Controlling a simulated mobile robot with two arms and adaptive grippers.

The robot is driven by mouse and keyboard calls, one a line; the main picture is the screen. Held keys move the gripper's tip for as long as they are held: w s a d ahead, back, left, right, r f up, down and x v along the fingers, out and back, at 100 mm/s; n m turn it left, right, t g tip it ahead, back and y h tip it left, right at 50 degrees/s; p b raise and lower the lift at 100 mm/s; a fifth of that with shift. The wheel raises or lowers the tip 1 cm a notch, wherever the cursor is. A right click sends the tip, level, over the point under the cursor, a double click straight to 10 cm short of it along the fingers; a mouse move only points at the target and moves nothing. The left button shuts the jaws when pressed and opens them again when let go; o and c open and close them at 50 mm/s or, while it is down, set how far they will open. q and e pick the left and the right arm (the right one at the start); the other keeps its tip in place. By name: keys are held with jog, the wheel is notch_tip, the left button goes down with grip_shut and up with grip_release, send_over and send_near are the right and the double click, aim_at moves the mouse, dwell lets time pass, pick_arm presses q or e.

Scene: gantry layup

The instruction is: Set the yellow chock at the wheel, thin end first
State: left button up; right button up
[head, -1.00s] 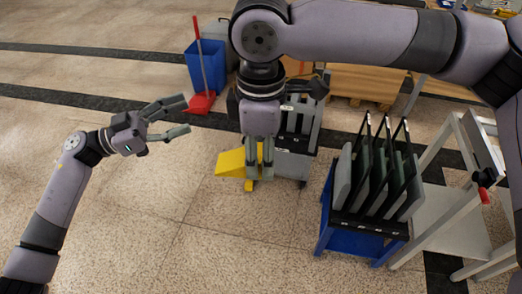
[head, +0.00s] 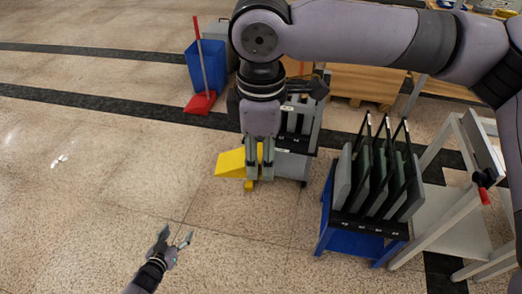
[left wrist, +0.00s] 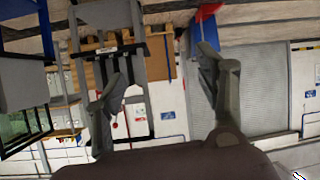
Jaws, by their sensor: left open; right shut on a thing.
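The yellow chock (head: 231,163) is at the left side of a grey cart (head: 291,165), its thin end unclear from here. My right gripper (head: 259,178) points down and is shut on the chock; its fingers cover part of it. The chock is at or just above the floor; I cannot tell which. The cart's wheel beside the chock is hidden behind my gripper, so I cannot tell whether they touch. My left gripper (head: 176,236) is open and empty, low at the front left, apart from the chock. Its spread fingers also show in the left wrist view (left wrist: 166,82).
A blue rack (head: 344,244) with upright dark panels stands right of the cart, beside a white-framed stand (head: 447,210). A blue bin (head: 207,66) and red dustpan (head: 200,102) stand behind. Wooden pallets (head: 366,85) lie at the back.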

pick_arm(q)
jog(key=s+d+f+g+y, duration=0.1)
jog(key=s+f+g, duration=0.2)
jog(key=s+f, duration=0.5)
jog(key=s+d+f+g+y, duration=0.1)
jog(key=s+f+g, duration=0.2)
jog(key=s+f, duration=0.55)
pick_arm(e)
jog(key=d+f+m, duration=0.4)
jog(key=d+m, duration=0.4)
jog(key=d, duration=0.1)
jog(key=d+f+m, duration=0.3)
jog(key=d+m, duration=0.6)
jog(key=d, duration=0.1)
pick_arm(q)
jog(key=s+d+f+g, duration=0.2)
jog(key=s, duration=0.9)
jog(key=s+d+f+m+g, duration=0.1)
jog(key=s+f+g, duration=0.1)
jog(key=s, duration=1)
jog(key=shift+d+m+g, duration=0.3)
jog(key=shift+d+g, duration=0.05)
jog(key=shift+g, duration=0.25)
pick_arm(e)
jog(key=s+f, duration=0.3)
jog(key=f, duration=0.2)
jog(key=shift+s, duration=0.4)
jog(key=shift+f, duration=0.2)
